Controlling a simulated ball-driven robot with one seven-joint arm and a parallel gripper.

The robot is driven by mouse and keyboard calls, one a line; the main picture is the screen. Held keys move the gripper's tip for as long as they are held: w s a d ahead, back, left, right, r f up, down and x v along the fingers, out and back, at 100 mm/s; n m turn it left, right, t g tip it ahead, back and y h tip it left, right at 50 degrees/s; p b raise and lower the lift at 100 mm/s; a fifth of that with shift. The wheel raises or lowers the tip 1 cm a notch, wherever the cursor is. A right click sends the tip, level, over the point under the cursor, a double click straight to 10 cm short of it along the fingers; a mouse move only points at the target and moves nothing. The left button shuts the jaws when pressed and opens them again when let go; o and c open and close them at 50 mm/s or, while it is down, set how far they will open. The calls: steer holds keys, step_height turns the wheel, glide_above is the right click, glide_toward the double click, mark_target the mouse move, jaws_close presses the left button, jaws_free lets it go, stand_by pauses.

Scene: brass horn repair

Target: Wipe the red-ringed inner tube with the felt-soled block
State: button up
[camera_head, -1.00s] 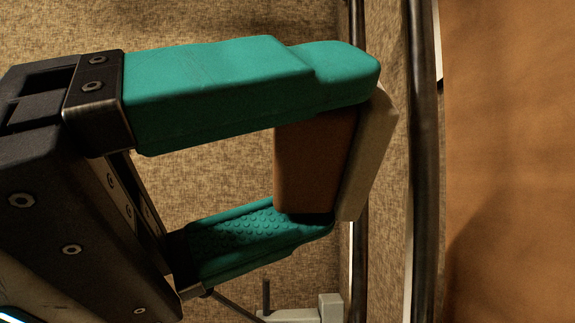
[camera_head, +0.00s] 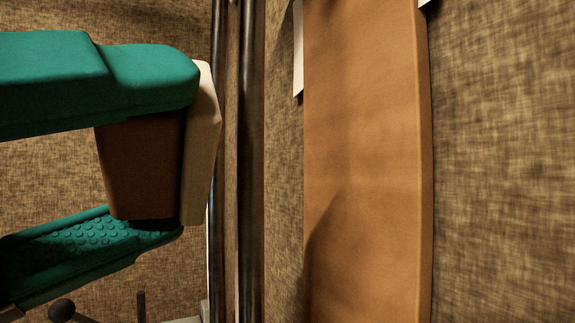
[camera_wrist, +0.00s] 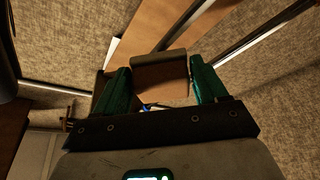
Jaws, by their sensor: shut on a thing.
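My gripper (camera_head: 150,160) has teal fingers shut on the felt-soled block (camera_head: 142,165), a brown body with a pale felt sole (camera_head: 202,150) facing right. The block also shows between the fingers in the wrist view (camera_wrist: 160,75). Two dark, shiny tubes (camera_head: 252,160) run up and down just right of the felt in the head view. The felt overlaps the nearer-left tube (camera_head: 219,40) in the picture; I cannot tell whether they touch. No red ring shows, so I cannot tell which tube is the red-ringed one.
A long orange-brown strip (camera_head: 365,150) lies right of the tubes on a woven tan surface (camera_head: 500,180). A white piece (camera_head: 298,50) shows at its left edge. Small dark fittings (camera_head: 62,310) stand below my gripper. Bare woven surface lies at the far right.

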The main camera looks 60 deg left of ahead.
steer(key=shift+w, duration=0.7)
steer(key=shift+r, duration=0.1)
steer(key=shift+s+r+p, duration=0.1)
steer(key=shift+r+p, duration=1.45)
steer(key=shift+r, duration=0.05)
steer(key=shift+w+d+r+p, duration=0.1)
steer(key=shift+r+p, duration=1.4)
steer(key=shift+r, duration=0.3)
steer(key=shift+w+r+p, duration=0.1)
steer(key=shift+r+p, duration=1.35)
steer(key=shift+r, duration=0.3)
steer(key=shift+r+p, duration=0.5)
steer(key=shift+r, duration=0.2)
steer(key=shift+s+r, duration=0.1)
steer(key=shift+r, duration=0.5)
steer(key=shift+f, duration=0.1)
steer(key=shift+f+b, duration=4.7)
steer(key=shift+f, duration=1.8)
